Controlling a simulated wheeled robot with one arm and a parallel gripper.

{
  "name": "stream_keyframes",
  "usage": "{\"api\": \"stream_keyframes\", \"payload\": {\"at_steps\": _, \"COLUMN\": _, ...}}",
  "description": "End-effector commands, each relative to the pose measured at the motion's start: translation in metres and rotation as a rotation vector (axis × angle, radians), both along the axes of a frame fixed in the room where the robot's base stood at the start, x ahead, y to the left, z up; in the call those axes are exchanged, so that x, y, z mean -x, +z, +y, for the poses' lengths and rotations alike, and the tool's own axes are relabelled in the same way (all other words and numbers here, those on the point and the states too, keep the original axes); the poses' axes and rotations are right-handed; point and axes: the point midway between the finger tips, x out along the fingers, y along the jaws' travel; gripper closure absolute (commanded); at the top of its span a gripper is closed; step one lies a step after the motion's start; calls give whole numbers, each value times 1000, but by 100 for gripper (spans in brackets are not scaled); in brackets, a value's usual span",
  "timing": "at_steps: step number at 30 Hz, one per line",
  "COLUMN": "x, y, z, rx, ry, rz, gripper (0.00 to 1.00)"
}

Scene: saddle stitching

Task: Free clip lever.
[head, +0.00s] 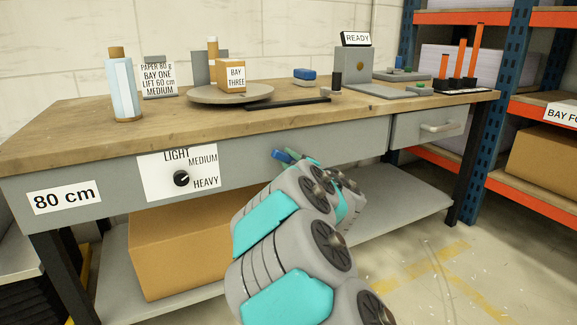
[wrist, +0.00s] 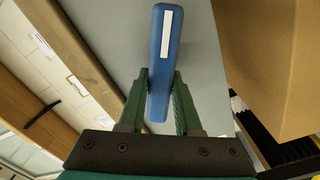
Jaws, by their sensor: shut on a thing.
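A blue lever (wrist: 158,62) with a white stripe stands between my gripper's two green fingers in the wrist view. My gripper (wrist: 162,85) is shut on it, with a finger on each side. In the head view the blue lever (head: 277,154) shows as a small blue end before the grey bench front. My gripper (head: 291,156) is beside it there, mostly hidden behind my own arm. Whether the lever is joined to the bench front cannot be told.
The wooden workbench (head: 60,138) holds a round turntable (head: 205,94), a bottle, a boxed bay marker and a READY stand (head: 352,70). A dial (head: 181,178) sits on the bench front. A cardboard box (head: 175,245) is on the lower shelf. Floor to the right is clear.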

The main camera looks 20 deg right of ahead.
Motion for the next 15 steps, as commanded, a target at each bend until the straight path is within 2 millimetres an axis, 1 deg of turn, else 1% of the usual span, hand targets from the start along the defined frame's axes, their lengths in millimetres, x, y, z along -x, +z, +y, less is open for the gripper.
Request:
{"api": "stream_keyframes", "payload": {"at_steps": 1, "x": 0, "y": -4, "z": 0, "rx": 47, "ry": 1, "rz": -2, "gripper": 100}}
{"api": "stream_keyframes", "payload": {"at_steps": 6, "x": 0, "y": -6, "z": 1, "rx": 198, "ry": 2, "rz": -8, "gripper": 100}}
{"api": "stream_keyframes", "payload": {"at_steps": 15, "x": 0, "y": -7, "z": 2, "rx": 408, "ry": 3, "rz": -14, "gripper": 100}}
